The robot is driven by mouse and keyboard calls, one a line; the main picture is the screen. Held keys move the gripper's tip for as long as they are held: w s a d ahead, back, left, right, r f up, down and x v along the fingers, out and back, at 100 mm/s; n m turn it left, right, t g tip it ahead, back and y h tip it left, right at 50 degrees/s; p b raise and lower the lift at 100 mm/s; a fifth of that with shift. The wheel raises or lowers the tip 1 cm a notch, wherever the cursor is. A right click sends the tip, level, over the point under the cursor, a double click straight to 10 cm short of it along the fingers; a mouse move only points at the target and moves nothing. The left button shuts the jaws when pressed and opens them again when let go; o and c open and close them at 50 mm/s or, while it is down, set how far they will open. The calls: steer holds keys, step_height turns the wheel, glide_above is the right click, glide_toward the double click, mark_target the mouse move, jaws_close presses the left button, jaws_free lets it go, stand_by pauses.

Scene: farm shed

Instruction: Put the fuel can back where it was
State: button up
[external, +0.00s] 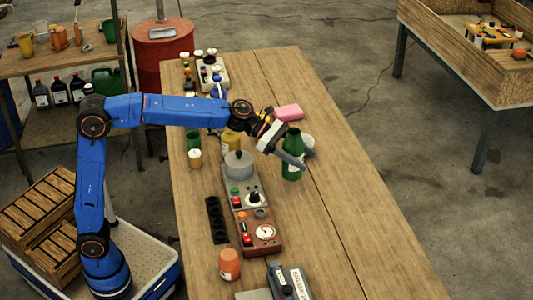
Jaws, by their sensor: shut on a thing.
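My gripper (290,156) is over the right part of the wooden table, its grey fingers shut across the middle of a green bottle-shaped container (292,138). The container is upright; I cannot tell whether its base touches the table, or whether it is the fuel can. A green can with a handle (106,82) stands on the lower shelf at the left, beside several dark bottles. It is well away from my gripper and partly hidden by the shelf post.
A red drum (162,50) stands behind. A wooden-walled bench (450,50) is at the upper right.

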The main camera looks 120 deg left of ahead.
steer(key=shift+f, duration=2.45)
steer(key=shift+f, duration=0.15)
steer(key=o, duration=1.3)
steer(key=v, duration=1.2)
